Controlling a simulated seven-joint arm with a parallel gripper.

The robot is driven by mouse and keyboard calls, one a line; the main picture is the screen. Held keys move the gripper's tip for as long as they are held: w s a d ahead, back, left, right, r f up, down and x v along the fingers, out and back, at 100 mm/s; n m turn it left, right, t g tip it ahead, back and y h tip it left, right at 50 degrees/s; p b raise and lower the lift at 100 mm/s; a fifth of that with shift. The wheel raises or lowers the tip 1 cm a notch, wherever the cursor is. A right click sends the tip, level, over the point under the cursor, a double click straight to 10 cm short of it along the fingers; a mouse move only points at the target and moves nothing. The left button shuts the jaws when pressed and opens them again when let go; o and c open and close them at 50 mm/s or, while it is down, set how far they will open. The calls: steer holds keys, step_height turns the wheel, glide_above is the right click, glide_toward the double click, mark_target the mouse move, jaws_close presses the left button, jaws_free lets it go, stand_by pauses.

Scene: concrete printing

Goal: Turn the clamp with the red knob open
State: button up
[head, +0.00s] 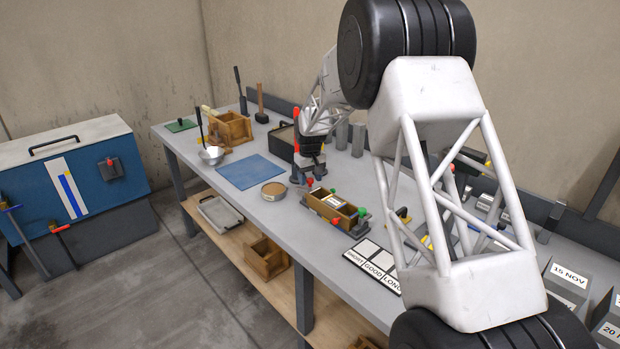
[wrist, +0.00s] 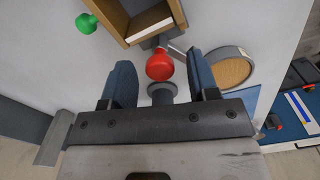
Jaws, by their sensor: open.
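The clamp's red knob (wrist: 160,66) shows in the wrist view between my two blue fingers, with a gap on each side. It also shows in the head view (head: 310,182), just under my gripper (head: 308,176). My gripper (wrist: 160,60) is open and holds nothing. Below the knob in the wrist view is a grey round part (wrist: 161,91), and a metal bar (wrist: 178,47) lies beside it. The clamp is at the end of a wooden mould (head: 318,206) on the workbench. I cannot tell how far the clamp is turned.
Green knobs stand around the mould, one of them (wrist: 86,23) at upper left in the wrist view. A round brown-topped container (head: 273,190) is close by. A blue mat (head: 250,172) lies to the left. Labelled concrete blocks (head: 568,283) stand at the right.

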mark_target(310, 179)
steer(key=shift+r, duration=3.9)
